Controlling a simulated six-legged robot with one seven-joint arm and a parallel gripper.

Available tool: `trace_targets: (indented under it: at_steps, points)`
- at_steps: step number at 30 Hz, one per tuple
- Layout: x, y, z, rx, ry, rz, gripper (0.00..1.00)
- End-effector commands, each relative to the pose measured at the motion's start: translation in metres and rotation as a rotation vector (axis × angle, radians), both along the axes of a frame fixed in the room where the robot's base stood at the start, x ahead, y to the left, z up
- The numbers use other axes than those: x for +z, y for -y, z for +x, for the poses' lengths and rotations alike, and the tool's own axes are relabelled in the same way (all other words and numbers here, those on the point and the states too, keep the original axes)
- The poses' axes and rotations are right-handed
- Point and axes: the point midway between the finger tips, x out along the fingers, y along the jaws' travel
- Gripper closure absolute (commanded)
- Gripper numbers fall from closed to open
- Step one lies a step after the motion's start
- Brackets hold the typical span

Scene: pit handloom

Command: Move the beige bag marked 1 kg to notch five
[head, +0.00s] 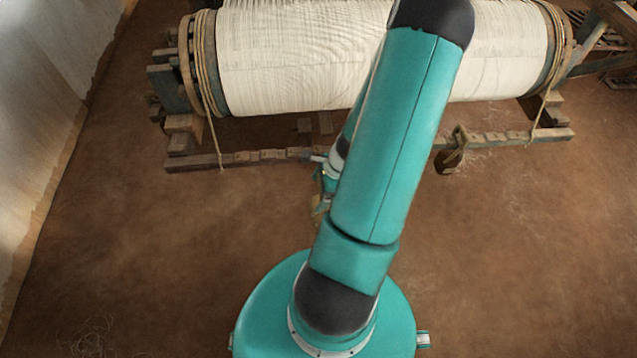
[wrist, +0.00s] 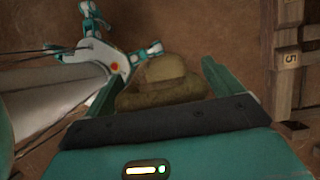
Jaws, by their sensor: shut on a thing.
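A beige-brown bag (wrist: 165,70) sits between the two teal fingers of my gripper (wrist: 160,82) in the wrist view, and the gripper is shut on it. No 1 kg mark can be read on it. In the head view a small tan part of the bag (head: 318,209) shows beside my arm, which hides most of my gripper. The bag is in front of the notched wooden rail (head: 270,155), apart from it. In the wrist view a block marked 5 (wrist: 291,58) is on the wooden beam at the right, away from the bag.
A large roll of white warp (head: 290,60) lies behind the rail, with ropes (head: 210,110) hanging at its ends. A wooden piece (head: 452,155) stands against the rail right of my arm. A wall (head: 50,100) is at the left. The brown floor (head: 530,240) is open at right.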

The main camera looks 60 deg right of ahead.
Motion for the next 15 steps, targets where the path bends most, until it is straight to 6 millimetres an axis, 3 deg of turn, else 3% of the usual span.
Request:
trace_targets:
  at_steps: [15]
  points:
    - [0.004,-0.026,-0.024,-0.002,0.0,0.0,0.79]
